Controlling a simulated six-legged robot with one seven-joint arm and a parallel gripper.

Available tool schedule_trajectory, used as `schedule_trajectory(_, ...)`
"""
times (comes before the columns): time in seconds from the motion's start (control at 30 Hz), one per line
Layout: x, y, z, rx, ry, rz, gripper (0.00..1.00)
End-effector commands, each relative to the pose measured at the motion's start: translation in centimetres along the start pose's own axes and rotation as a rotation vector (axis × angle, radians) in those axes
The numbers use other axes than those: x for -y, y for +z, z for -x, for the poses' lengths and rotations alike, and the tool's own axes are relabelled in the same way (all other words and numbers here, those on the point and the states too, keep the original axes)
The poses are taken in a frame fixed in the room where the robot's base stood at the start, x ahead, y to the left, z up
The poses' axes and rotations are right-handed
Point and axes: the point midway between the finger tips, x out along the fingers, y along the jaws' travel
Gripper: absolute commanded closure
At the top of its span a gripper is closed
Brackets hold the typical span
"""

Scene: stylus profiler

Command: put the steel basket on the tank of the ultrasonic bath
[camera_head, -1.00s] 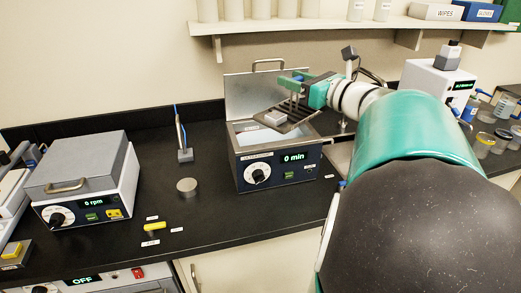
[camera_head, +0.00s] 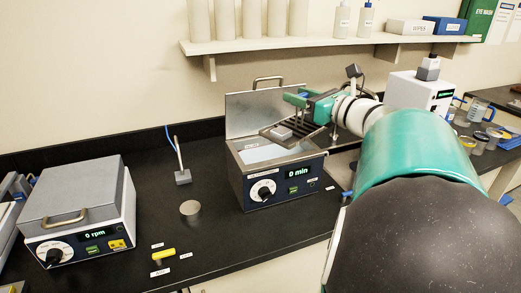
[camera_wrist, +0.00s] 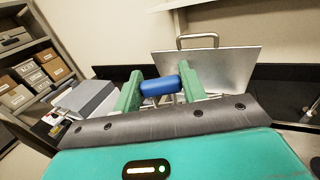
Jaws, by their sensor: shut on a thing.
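The ultrasonic bath (camera_head: 312,185) stands on the bench with its lid (camera_head: 255,110) raised at the back. Its tank (camera_head: 262,153) is open, with a pale interior. My gripper (camera_head: 303,98) is above the bath's right part, shut on the blue handle of the steel basket (camera_head: 307,130). The basket appears dark and tilted in the head view, over the right side of the tank, with a small grey block (camera_head: 281,132) in it. I cannot tell whether it touches the rim. In the wrist view the green fingers (camera_wrist: 160,88) grip the blue handle (camera_wrist: 160,86); the basket body is mostly hidden.
A grey-lidded instrument (camera_head: 80,205) reading 0 rpm stands at left. A probe stand (camera_head: 182,176), a metal disc (camera_head: 190,208) and a yellow item (camera_head: 164,252) lie between it and the bath. A white instrument (camera_head: 420,92) and beakers are at right. A shelf (camera_head: 330,42) runs above.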

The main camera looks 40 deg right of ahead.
Motion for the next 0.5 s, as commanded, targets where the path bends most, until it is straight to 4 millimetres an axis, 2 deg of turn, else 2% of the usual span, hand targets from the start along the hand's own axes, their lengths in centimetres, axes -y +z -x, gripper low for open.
schedule_trajectory(0.37,3.3,-3.8,-7.4,-0.003,0.003,-0.002,1.00)
schedule_trajectory(0.5,4.1,-6.3,-9.4,-0.003,-0.001,-0.005,1.00)
